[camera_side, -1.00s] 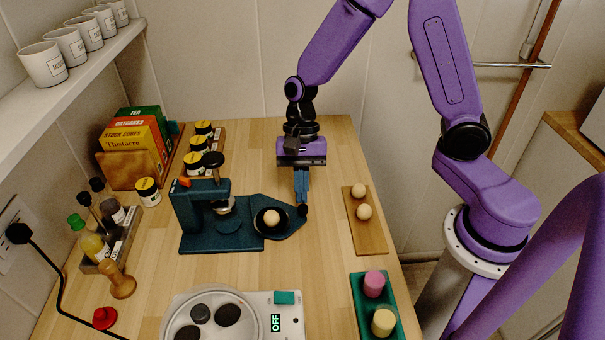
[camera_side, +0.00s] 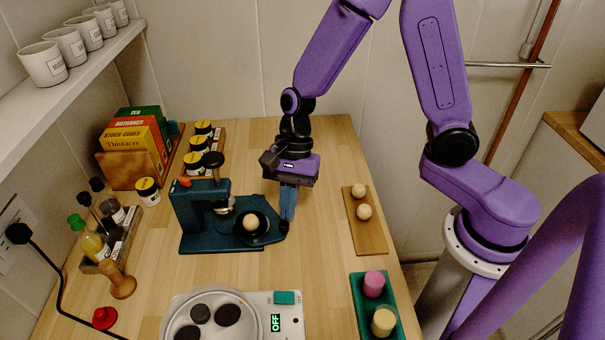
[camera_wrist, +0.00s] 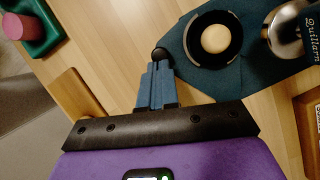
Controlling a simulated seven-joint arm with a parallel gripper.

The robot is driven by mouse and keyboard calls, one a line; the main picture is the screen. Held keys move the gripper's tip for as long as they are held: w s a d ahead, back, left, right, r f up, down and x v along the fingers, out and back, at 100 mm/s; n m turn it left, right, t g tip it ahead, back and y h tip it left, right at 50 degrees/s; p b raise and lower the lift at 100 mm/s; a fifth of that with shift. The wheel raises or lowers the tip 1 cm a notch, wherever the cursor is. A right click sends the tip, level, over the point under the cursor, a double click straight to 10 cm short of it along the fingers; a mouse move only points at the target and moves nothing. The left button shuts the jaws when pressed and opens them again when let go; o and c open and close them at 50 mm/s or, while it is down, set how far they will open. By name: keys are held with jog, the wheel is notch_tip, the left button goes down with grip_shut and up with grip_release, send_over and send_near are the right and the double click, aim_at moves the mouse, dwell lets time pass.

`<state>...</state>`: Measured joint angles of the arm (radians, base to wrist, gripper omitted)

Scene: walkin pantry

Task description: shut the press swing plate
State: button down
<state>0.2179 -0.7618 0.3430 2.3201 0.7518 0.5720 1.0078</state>
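A black knob (camera_wrist: 160,54) stands at the plate's outer end. My gripper (camera_side: 287,217) points down at the knob; its blue fingers (camera_wrist: 155,88) are together, with their tips against or very near it.
A wooden board (camera_side: 367,236) with two pale balls lies to the right. A green tray (camera_side: 363,318) and a scale (camera_side: 258,312) are in front. Spice jars (camera_side: 147,190) and bottles stand left of the press. The counter between plate and board is clear.

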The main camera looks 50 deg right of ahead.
aim_at(258, 243)
jog(key=shift+a, duration=0.5)
jog(key=shift+w+a+m+t, duration=0.15)
jog(key=shift+a+m+t, duration=0.15)
jog(key=shift+a+m, duration=0.45)
jog(key=shift+w+a+m+t, duration=0.15)
jog(key=shift+a+m+t, duration=0.25)
jog(key=shift+m, duration=0.45)
jog(key=shift+w+a, duration=0.25)
jog(key=shift+a, duration=0.3)
jog(key=shift+w+a, duration=0.25)
jog(key=shift+a, duration=0.5)
jog(key=shift+d, duration=0.1)
